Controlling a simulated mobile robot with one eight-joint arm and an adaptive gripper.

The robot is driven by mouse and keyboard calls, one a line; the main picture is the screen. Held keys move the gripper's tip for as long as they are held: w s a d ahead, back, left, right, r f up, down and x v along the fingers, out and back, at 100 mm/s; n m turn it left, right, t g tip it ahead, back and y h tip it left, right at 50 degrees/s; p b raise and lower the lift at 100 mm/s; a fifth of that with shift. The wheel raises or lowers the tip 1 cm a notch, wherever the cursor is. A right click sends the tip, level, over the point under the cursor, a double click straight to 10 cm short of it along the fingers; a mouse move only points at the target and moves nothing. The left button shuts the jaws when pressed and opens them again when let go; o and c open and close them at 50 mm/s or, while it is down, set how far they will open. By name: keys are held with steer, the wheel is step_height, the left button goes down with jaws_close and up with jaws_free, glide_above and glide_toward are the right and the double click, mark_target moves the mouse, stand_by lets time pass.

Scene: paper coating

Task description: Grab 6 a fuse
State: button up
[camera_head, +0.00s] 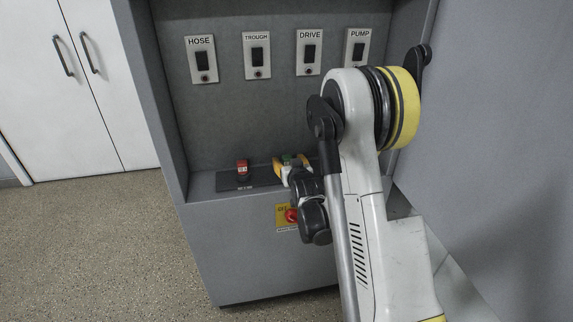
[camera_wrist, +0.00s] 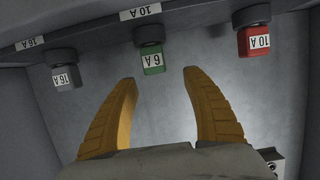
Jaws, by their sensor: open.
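In the wrist view a green fuse (camera_wrist: 153,60) with a white 6 A label sits just beyond the gap between the two yellow fingers of my gripper (camera_wrist: 158,74). The fingers are spread, one to each side below it, and nothing is between them. In the head view my gripper (camera_head: 283,168) is low over the cabinet ledge, and a bit of green (camera_head: 287,158) shows at its fingers. The arm hides much of this area.
In the wrist view a grey 16 A fuse (camera_wrist: 67,77) is at left and a red 10 A fuse (camera_wrist: 255,41) at right. The red fuse (camera_head: 242,168) stands on a dark strip (camera_head: 228,182). A red knob (camera_head: 291,215) is on the cabinet front. Labelled switch plates (camera_head: 201,60) line the back wall.

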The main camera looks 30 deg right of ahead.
mark_target(288, 158)
steer(key=x, duration=0.1)
steer(key=b+x, duration=0.1)
steer(key=x, duration=0.2)
steer(key=shift+s+d+f+b, duration=0.15)
steer(key=shift+d+f+b, duration=0.15)
steer(key=shift+d+b, duration=0.05)
steer(key=shift+w+d, duration=0.1)
steer(key=shift+w, duration=0.35)
steer(key=c, duration=1.3)
